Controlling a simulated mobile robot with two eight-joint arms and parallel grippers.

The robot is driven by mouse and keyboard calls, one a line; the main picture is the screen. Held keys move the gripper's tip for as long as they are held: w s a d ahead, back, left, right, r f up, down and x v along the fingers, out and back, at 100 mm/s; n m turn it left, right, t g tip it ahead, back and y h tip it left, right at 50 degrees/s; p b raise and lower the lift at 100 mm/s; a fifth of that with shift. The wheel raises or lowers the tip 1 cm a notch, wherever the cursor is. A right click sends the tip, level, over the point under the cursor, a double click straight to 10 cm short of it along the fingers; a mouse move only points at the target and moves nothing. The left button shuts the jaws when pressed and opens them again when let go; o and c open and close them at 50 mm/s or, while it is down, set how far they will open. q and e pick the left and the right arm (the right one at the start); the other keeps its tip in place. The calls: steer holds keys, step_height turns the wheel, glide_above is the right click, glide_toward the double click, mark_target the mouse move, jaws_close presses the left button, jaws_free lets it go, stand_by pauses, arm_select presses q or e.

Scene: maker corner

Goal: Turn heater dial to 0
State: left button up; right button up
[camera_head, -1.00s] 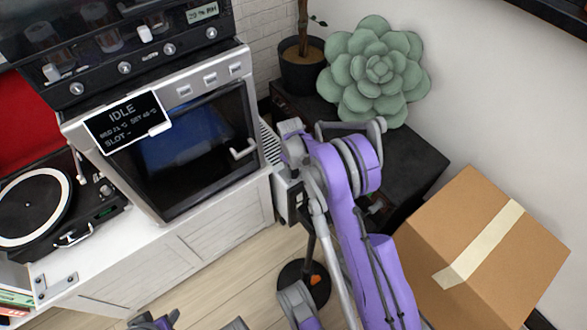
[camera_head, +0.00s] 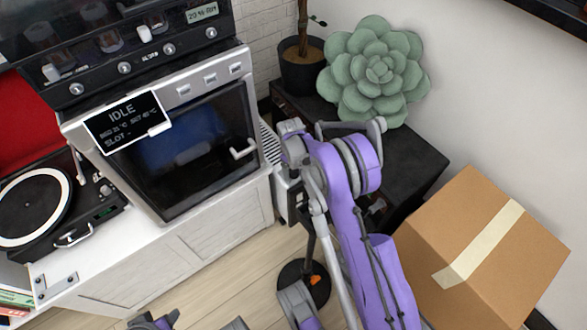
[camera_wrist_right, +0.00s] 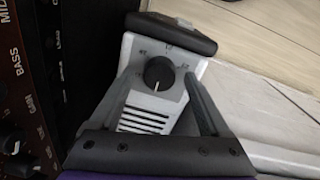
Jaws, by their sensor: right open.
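The heater (camera_wrist_right: 180,98) is a white box with dark slots on its face and a dark top piece. Its round black dial (camera_wrist_right: 159,74) carries a short pale pointer mark, which points toward the slots, down in the right wrist view. Small marks ring the dial, too blurred to read. My right gripper (camera_wrist_right: 160,80) is open, with one grey finger on each side of the dial; I cannot tell whether they touch it. In the head view the pale heater (camera_head: 284,190) is partly hidden behind my purple right arm, and I cannot make out the dial there. My left gripper is not identifiable.
The oven cabinet (camera_head: 215,195) stands left of the heater, with a turntable (camera_head: 105,205) beside it. A black cabinet (camera_head: 425,160) bears a potted plant and a green succulent cushion (camera_head: 380,70). A cardboard box (camera_head: 485,245) is at the right. Light floor (camera_head: 215,285) shows in front.

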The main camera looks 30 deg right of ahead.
mark_target(293, 172)
step_height(293, 172, up, 11)
steer(key=p, duration=0.2)
steer(key=shift+a+p, duration=0.3)
steer(key=shift+p, duration=0.05)
steer(key=shift+s+f, duration=0.15)
steer(key=shift+f, duration=0.05)
